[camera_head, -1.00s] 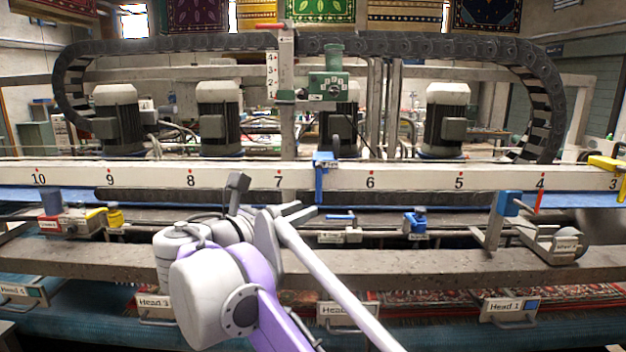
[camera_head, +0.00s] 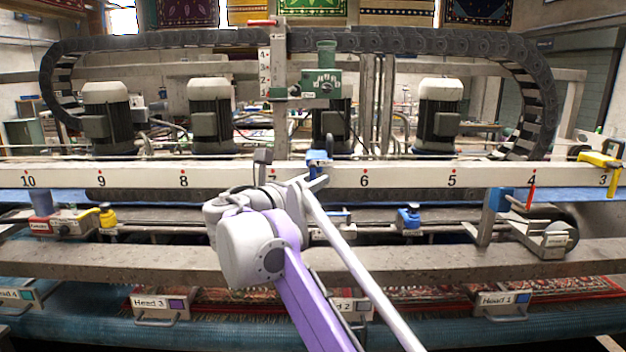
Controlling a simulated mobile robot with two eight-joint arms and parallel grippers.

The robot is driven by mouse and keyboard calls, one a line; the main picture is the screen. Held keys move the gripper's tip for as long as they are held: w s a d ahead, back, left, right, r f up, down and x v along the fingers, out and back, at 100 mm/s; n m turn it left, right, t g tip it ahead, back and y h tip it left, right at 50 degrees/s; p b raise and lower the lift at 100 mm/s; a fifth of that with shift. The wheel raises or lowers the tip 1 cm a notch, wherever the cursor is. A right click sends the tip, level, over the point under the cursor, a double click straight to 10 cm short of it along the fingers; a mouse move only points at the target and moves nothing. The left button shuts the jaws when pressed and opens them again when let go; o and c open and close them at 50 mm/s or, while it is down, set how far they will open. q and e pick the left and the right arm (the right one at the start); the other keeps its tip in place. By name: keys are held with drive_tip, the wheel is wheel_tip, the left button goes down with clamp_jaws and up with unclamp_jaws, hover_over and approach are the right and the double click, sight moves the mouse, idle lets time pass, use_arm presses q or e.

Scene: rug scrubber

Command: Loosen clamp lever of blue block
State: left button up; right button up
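The blue block (camera_head: 318,158) sits on the white numbered beam (camera_head: 415,177), between the marks 7 and 6. Only its upper part shows; its lower part is hidden behind my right gripper. My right gripper (camera_head: 318,184) is at the beam's front face, just below the top of the blue block. I cannot tell if it touches the block or the clamp lever, which I cannot make out. The gap between its fingers is not clear from this angle. My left gripper is not in view.
A yellow block (camera_head: 601,161) sits on the beam at the far right, near mark 3. A blue bracket with a red pointer (camera_head: 501,200) stands below mark 4. A lower grey rail (camera_head: 440,258) crosses in front, above the rug (camera_head: 430,298).

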drive_tip(key=shift+w, duration=0.1)
clamp_jaws()
idle(1.4)
